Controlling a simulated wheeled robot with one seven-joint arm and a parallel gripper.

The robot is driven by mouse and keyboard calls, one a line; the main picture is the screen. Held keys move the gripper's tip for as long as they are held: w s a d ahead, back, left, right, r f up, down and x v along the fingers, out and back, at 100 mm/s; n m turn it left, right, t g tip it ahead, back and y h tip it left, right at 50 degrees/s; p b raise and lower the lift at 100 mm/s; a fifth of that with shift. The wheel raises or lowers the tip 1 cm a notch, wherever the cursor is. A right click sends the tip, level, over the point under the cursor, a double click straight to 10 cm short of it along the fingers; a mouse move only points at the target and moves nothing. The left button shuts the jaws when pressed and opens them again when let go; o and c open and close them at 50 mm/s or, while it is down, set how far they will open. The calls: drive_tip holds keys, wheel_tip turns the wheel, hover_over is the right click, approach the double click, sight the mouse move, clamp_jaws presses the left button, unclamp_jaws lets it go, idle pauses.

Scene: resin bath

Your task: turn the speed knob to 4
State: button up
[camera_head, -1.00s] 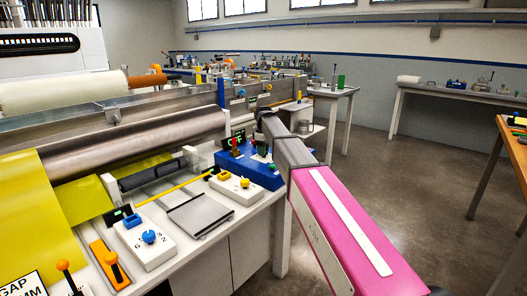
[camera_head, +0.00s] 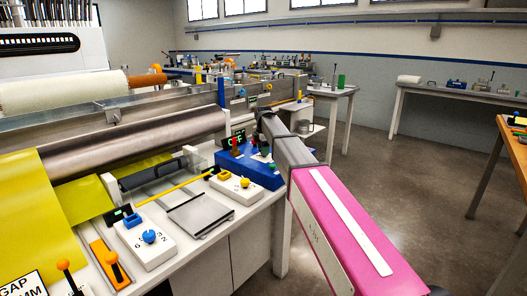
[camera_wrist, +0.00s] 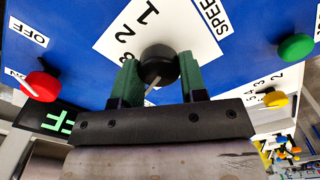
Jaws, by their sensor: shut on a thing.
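The black speed knob (camera_wrist: 158,62) sits on a white plate marked SPEED (camera_wrist: 205,18), with 1, 2 and 3 readable; other numbers are hidden. My gripper (camera_wrist: 158,82) is shut on the knob, one green-padded finger on each side. A pale pointer line on the knob points down and slightly left in the wrist view, towards my gripper's body. The blue control box (camera_head: 262,180) stands at the bench's right end in the head view. There my gripper (camera_head: 264,150) is over the box, and the knob cannot be made out.
A red knob (camera_wrist: 41,86) by an OFF label, a green button (camera_wrist: 295,47) and a dark display (camera_head: 234,138) are close by. White boxes with a yellow knob (camera_head: 245,183) and a blue knob (camera_head: 149,236) stand on the bench. Open floor lies right.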

idle(0.3)
drive_tip(key=o, duration=0.9)
drive_tip(key=shift+o, duration=0.2)
wheel_tip(320, 180, up, 11)
drive_tip(key=shift+f, duration=0.1)
